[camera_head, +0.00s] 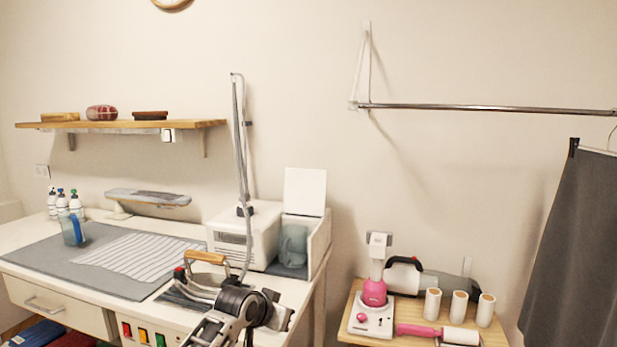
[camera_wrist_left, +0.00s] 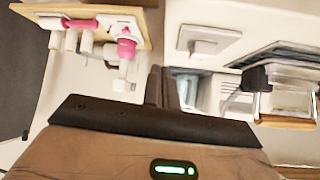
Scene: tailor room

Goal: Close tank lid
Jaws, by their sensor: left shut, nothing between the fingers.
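The tank (camera_head: 293,246) is a translucent container in a white housing at the right end of the white table. Its white lid (camera_head: 304,191) stands open and upright above the back of the housing. My left gripper (camera_head: 280,308) is low at the table's front, in front of and below the tank, apart from the lid. In the left wrist view the fingers (camera_wrist_left: 161,86) are together and empty. The tank (camera_wrist_left: 186,87) shows partly behind them there; I cannot make out the lid in that view. My right gripper is not in view.
A wood-handled iron (camera_head: 205,259) sits left of my arm. A white boxy unit (camera_head: 243,236) with a tall cable stand (camera_head: 240,140) adjoins the tank. A wooden side table (camera_head: 350,314) with a pink steamer (camera_head: 374,290) stands right. Air above the tank is clear.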

